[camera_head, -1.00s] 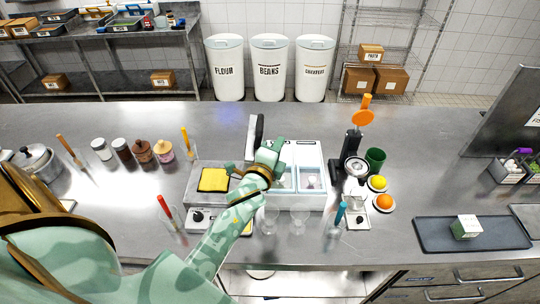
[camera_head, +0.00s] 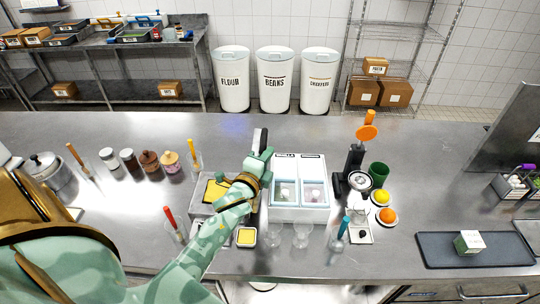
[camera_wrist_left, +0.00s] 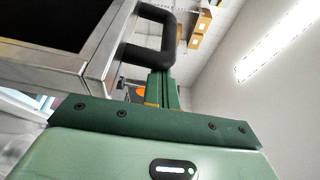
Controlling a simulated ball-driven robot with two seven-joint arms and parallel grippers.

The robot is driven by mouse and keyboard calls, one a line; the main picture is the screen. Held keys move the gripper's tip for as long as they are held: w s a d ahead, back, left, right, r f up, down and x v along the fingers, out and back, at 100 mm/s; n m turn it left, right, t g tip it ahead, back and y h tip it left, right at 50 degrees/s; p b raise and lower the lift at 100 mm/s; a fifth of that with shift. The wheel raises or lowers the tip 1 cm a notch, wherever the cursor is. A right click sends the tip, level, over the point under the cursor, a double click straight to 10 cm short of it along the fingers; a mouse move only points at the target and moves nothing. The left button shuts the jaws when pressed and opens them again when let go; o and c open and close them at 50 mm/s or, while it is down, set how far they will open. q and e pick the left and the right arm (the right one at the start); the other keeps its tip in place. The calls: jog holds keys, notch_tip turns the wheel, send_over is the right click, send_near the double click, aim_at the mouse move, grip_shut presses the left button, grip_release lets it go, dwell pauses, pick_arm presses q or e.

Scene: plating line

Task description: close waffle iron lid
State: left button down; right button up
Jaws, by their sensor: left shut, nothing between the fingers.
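The waffle iron (camera_head: 196,208) is a grey box on the counter, left of centre. Its lower plate carries a yellow square (camera_head: 212,192), partly covered by my left arm. The lid (camera_head: 256,140) stands up on edge, open, with a black handle (camera_head: 264,139) on its right side. My left gripper (camera_head: 262,158) is shut and empty at the handle's lower, near end. In the left wrist view the lid's dark plate (camera_wrist_left: 55,22) and black handle loop (camera_wrist_left: 165,20) show just beyond my closed fingers (camera_wrist_left: 163,88). Contact cannot be told. My right gripper is out of view.
A white two-well unit (camera_head: 299,214) stands close right of the gripper. Glasses and a yellow dish (camera_head: 246,237) are in front. A black press (camera_head: 353,165), green cup (camera_head: 378,174) and fruit lie further right. Jars (camera_head: 149,160) stand left. Counter behind the lid is clear.

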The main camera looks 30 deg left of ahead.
pick_arm(q)
jog(key=shift+s+a+r, duration=0.1)
jog(key=shift+s+a, duration=0.1)
jog(key=shift+a, duration=0.2)
jog(key=s+a+f+n+b, duration=0.2)
jog(key=s+a+n, duration=0.1)
jog(key=a, duration=0.3)
jog(key=s+a+f+n+t+y+b, duration=0.1)
jog(key=s+a+f+n+b, duration=0.1)
jog(key=s+a, duration=0.3)
jog(key=s+a+f+n+t+y+b, duration=0.1)
jog(key=s+a+n+b, duration=0.3)
jog(key=a, duration=0.5)
jog(key=shift+s+a+f+n, duration=0.2)
jog(key=shift+s+f+n, duration=0.1)
jog(key=shift+f, duration=0.45)
jog(key=shift+t, duration=0.3)
